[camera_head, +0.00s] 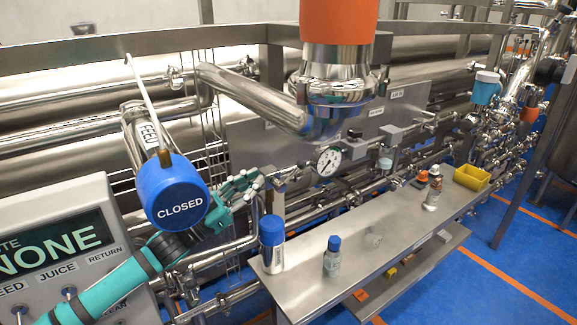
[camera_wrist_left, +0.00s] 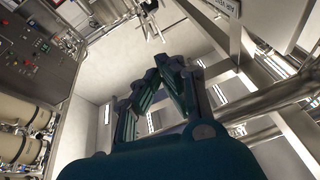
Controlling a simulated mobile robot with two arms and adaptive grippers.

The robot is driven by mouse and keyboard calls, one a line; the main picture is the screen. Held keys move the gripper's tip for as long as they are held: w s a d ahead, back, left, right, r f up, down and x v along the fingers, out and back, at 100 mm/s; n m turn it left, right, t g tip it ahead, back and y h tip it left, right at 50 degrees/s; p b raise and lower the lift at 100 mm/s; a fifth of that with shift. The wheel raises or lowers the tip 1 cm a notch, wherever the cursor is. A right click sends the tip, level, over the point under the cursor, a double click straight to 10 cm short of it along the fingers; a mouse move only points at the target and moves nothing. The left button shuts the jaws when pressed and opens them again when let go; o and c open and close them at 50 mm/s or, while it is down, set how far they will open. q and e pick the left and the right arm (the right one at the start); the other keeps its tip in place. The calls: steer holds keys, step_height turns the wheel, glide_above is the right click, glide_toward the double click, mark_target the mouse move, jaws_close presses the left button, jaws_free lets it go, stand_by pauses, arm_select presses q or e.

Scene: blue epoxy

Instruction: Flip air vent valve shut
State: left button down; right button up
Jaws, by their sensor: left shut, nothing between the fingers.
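My left gripper (camera_head: 248,183) is in the middle of the head view, its teal arm coming in from the lower left past the blue "CLOSED" cap. Its fingers are shut and empty, with the tips close to a small metal fitting (camera_head: 283,177) on the pipe left of the pressure gauge (camera_head: 328,161). I cannot tell whether they touch. No part is clearly readable as the air vent valve, and its lever position cannot be made out. In the left wrist view the shut fingers (camera_wrist_left: 168,68) point up toward a pale wall, with no valve between them. My right gripper is not in view.
The blue "CLOSED" cap (camera_head: 180,193) stands beside my left arm. A control panel (camera_head: 55,240) is at left.

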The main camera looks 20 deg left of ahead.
mark_target(290, 174)
arm_select(q)
steer(key=w+d+p, duration=0.4)
steer(key=w+d, duration=0.1)
steer(key=w, duration=0.3)
steer(key=shift+w+d+f, duration=0.15)
steer(key=shift+w, duration=0.25)
steer(key=shift+w+d, duration=0.1)
